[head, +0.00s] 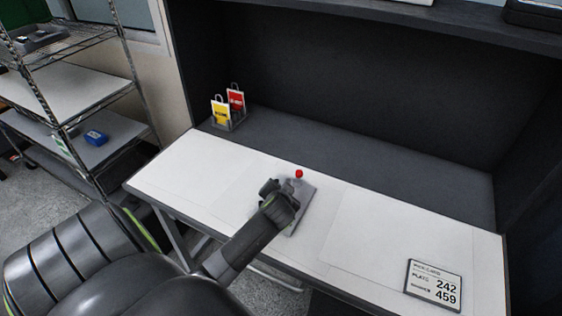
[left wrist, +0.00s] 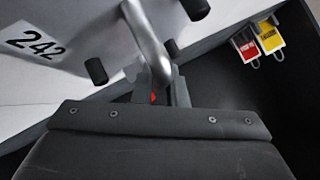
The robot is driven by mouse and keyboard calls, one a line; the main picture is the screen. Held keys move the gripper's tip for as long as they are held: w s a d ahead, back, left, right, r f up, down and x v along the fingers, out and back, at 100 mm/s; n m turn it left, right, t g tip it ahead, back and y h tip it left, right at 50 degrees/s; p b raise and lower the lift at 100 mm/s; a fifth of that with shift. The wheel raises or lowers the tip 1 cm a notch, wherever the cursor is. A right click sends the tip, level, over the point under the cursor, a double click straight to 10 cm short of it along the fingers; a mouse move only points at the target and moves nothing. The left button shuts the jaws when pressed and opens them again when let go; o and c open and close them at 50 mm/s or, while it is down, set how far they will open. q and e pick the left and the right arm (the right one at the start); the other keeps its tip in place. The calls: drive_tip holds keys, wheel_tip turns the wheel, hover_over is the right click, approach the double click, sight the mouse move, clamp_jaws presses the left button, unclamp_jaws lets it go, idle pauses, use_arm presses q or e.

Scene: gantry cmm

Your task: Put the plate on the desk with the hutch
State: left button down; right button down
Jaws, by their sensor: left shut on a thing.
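The desk with the hutch (head: 240,198) has a white top and a dark back and side walls. My left gripper (head: 284,194) is over the middle of its top. In the left wrist view the gripper (left wrist: 160,88) is shut on a bent metal handle. The handle belongs to a light grey plate (left wrist: 75,88) marked 242, with black knobs. In the head view the plate (head: 303,210) is partly hidden behind the gripper. Whether it touches the desk top is hard to tell. My right gripper is in neither view.
A work card (head: 434,286) with 242 and 459 lies at the desk's front right. A rack with yellow (head: 221,112) and red (head: 236,99) tags stands back left. A small red ball (head: 299,174) shows by the plate. A wire shelf (head: 75,95) stands left.

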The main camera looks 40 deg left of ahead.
use_arm(q)
drive_tip(key=shift+r, duration=0.1)
drive_tip(key=c, duration=1.8)
unclamp_jaws()
drive_tip(key=o, duration=0.3)
drive_tip(key=shift+o, duration=0.2)
drive_tip(key=v, duration=1.2)
drive_tip(key=shift+s, duration=0.2)
